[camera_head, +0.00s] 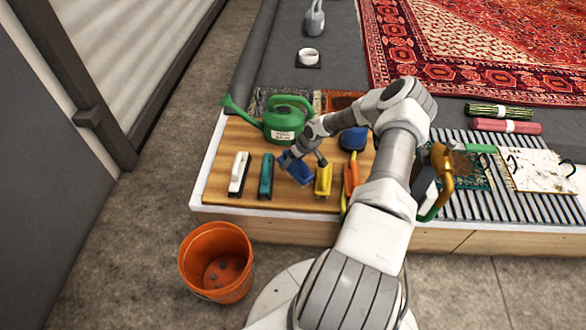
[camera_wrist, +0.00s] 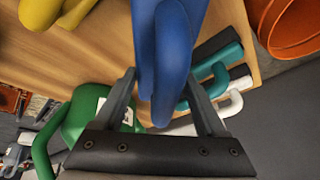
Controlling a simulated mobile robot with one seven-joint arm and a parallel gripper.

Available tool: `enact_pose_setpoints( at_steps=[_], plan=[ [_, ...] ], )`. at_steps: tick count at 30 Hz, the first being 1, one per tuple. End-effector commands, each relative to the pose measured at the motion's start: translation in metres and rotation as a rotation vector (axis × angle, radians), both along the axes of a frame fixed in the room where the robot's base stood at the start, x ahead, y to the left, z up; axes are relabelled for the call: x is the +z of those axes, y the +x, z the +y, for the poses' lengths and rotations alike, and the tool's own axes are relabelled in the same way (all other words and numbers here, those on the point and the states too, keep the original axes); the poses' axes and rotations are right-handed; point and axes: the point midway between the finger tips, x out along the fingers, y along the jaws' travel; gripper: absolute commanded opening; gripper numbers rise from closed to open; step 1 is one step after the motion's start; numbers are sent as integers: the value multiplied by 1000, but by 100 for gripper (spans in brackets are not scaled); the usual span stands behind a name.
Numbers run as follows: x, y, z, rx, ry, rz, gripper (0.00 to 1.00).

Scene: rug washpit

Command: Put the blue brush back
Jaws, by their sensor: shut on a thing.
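The blue brush (camera_head: 297,170) is between the jaws of my gripper (camera_head: 303,158) over the wooden board, in the gap between the teal brush (camera_head: 266,176) and the yellow brush (camera_head: 323,180). It is slanted in the head view. I cannot tell whether it touches the board. In the wrist view the blue brush (camera_wrist: 168,45) stands between the two fingers of my gripper (camera_wrist: 160,78), which are shut on it. The teal brush (camera_wrist: 217,70) is beside it there. My gripper hides part of the blue brush.
A white brush (camera_head: 239,174) stands left of the teal one. A green watering can (camera_head: 282,122) is close behind. An orange-handled tool (camera_head: 350,178) and a blue-headed tool (camera_head: 353,138) are at the right. An orange bucket (camera_head: 214,262) is on the floor in front.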

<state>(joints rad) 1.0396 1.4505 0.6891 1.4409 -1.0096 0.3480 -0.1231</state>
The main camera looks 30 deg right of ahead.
Motion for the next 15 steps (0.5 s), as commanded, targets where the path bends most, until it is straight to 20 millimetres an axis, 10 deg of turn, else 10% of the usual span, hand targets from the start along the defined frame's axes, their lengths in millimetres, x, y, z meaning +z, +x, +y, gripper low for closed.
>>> enact_pose_setpoints(
  at_steps=[15],
  plan=[
    [-30,0,0,-1,0,0,13]
  ],
)
